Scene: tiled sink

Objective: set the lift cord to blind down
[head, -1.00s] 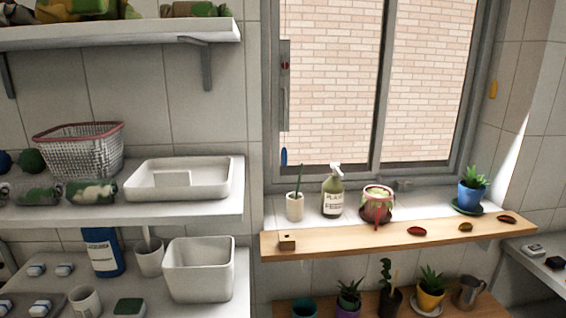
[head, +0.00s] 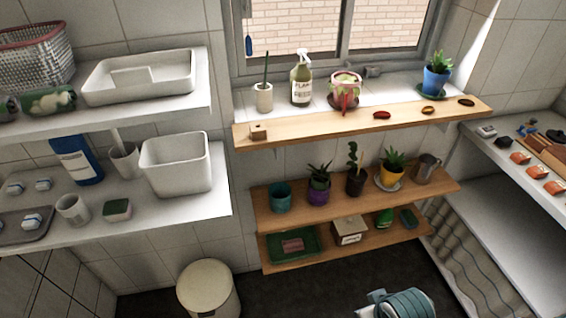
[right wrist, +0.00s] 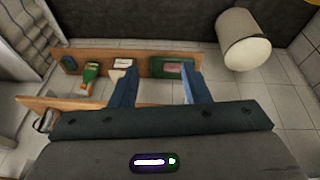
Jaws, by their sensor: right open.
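The lift cord's blue tassel (head: 249,44) hangs at the left side of the window in the head view, near the top edge. Only its lower end and a short bit of cord show; the rest is above the picture. The blind itself is not in view. My right gripper (right wrist: 158,78) shows in the right wrist view, with its two blue fingers apart and nothing between them. It is not near the cord in that view. My left gripper is not in view.
Below the tassel, a cup with a stick (head: 263,97), a spray bottle (head: 301,84) and potted plants stand on the sill. A wooden ledge (head: 356,118) juts out in front. White shelves (head: 150,112) lie left. A round bin (head: 207,287) stands on the floor.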

